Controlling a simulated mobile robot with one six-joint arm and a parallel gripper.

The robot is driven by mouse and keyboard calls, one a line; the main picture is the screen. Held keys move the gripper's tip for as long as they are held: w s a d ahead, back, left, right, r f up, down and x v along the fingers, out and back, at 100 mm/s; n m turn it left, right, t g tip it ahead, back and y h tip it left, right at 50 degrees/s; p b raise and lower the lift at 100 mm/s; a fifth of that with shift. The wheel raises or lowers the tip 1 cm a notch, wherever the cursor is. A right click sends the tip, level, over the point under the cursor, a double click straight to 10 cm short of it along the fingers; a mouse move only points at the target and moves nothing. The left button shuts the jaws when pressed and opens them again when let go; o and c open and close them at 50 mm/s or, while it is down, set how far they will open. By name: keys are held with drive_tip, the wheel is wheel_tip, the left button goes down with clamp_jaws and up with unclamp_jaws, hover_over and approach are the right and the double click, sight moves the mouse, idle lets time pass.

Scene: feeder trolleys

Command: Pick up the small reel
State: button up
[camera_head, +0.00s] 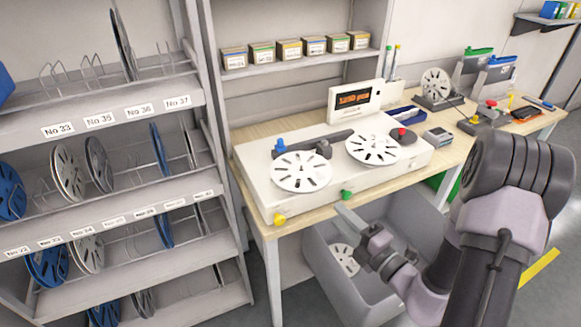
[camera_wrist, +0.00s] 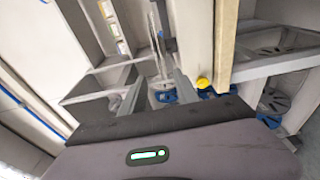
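Several white slotted reels are in the head view, and I cannot tell for certain which one is the small reel. One reel (camera_head: 302,172) lies flat on the left of the white counting machine (camera_head: 250,180), and another reel (camera_head: 374,148) lies on its right. A smaller-looking reel (camera_head: 435,84) stands upright on a dark holder at the back of the table. My gripper (camera_head: 352,222) is in front of the table edge, above a grey bin, apart from all these reels. In the wrist view my gripper (camera_wrist: 154,88) has its two fingers apart with nothing held between them.
The grey bin (camera_head: 318,262) below the table holds a white reel (camera_head: 345,258). A grey rack (camera_head: 120,96) with numbered shelves of blue, white and grey reels stands at the left. Small boxes (camera_head: 287,49) line the shelf above.

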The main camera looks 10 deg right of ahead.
sight(311, 189)
drive_tip(key=b+x, duration=0.1)
drive_tip(key=x, duration=0.7)
drive_tip(key=b+x, duration=0.1)
drive_tip(key=x, duration=0.3)
drive_tip(key=shift+s+a+b, duration=0.15)
drive_tip(key=shift+a+b, duration=0.15)
drive_tip(key=shift+w+a+r, duration=0.1)
drive_tip(key=shift+w, duration=0.3)
clamp_jaws()
